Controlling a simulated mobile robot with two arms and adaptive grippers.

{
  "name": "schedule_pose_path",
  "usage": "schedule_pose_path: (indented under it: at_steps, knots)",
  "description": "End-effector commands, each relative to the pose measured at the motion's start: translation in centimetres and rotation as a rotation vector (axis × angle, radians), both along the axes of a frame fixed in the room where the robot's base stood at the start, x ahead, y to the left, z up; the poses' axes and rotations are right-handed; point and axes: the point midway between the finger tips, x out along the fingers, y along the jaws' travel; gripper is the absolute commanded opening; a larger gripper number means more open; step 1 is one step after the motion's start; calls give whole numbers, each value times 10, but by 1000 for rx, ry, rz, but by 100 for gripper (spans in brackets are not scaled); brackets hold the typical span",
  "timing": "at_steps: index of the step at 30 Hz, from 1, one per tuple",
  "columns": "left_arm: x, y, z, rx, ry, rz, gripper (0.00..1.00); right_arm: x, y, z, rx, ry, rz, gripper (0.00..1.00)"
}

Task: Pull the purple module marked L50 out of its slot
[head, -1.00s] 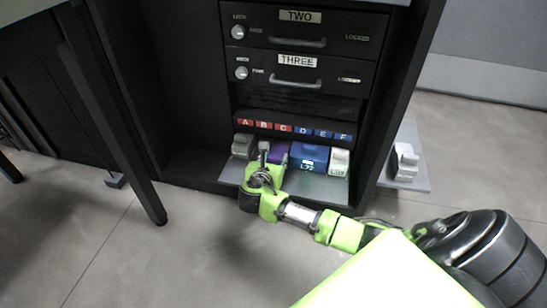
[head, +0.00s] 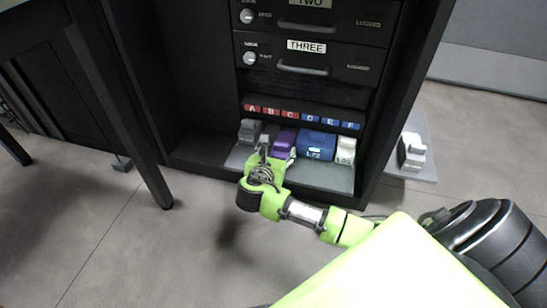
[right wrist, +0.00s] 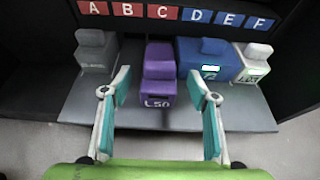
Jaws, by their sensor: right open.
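The purple module marked L50 (right wrist: 158,90) sits on the grey shelf below the red and blue letter strip, under label C in the right wrist view. In the head view the purple module (head: 285,141) is partly hidden by my right gripper (head: 265,150). In the right wrist view my right gripper (right wrist: 159,80) is open, with one finger on each side of the module's front. Gaps show between the fingers and the module, and nothing is held. My left gripper is not in view.
A blue module (right wrist: 207,60) and a white module (right wrist: 252,62) stand right of the purple one; a grey module (right wrist: 96,50) stands to its left. Locked drawers (head: 310,58) are above.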

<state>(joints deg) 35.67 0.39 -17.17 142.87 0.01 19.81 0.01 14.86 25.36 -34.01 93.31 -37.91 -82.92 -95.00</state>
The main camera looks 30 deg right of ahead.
Motion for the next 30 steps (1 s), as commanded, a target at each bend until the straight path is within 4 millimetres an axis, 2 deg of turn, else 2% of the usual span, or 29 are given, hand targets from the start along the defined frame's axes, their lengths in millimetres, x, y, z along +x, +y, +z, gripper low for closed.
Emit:
schedule_pose_path:
  at_steps: [3,10,30]
  knots:
    - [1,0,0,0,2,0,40,-16,20,9,3,0,2,55]
    - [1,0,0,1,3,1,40,-36,42,23,1,0,1,55]
    - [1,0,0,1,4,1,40,-40,47,26,1,0,0,55]
